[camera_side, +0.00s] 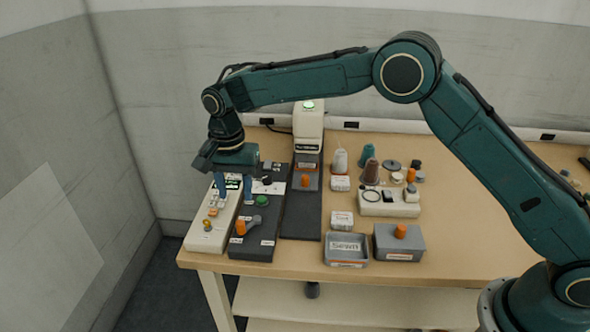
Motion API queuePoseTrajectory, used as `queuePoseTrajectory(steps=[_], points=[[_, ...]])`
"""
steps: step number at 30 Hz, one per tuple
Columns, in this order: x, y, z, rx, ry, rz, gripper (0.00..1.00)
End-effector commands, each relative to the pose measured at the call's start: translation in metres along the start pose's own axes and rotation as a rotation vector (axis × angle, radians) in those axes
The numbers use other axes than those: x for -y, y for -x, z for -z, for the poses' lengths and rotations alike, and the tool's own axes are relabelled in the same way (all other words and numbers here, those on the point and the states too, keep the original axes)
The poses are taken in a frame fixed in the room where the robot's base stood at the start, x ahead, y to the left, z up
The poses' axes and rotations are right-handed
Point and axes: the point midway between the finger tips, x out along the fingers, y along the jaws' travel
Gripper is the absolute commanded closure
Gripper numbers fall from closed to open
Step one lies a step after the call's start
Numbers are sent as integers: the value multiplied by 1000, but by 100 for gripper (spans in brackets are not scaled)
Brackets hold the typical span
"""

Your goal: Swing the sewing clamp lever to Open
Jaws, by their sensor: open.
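A dark control panel (262,222) lies at the left of the table. Near its front is a lever with an orange knob (241,228) and a grey arm angled up to the right, between small white labels too small to read. A second orange knob (305,181) sits on a grey block in front of the white machine (308,130). I cannot tell from the labels which is the sewing clamp lever. My gripper (235,194) points down, open and empty, over the white and dark panels, behind the front lever and apart from it.
A white panel (207,232) with small buttons lies along the left edge. A green button (262,201) is close to my gripper. The table's right front is clear.

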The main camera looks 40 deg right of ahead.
Motion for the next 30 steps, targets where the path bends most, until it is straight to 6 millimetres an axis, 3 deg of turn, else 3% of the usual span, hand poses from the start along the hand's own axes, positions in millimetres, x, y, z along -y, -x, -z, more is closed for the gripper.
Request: queuePoseTrajectory(steps=[12, 18, 30], points=[[0, -65, 0, 1, 0, -2, 59], [0, -88, 0, 0, 0, -1, 59], [0, -99, 0, 0, 0, 1, 59]])
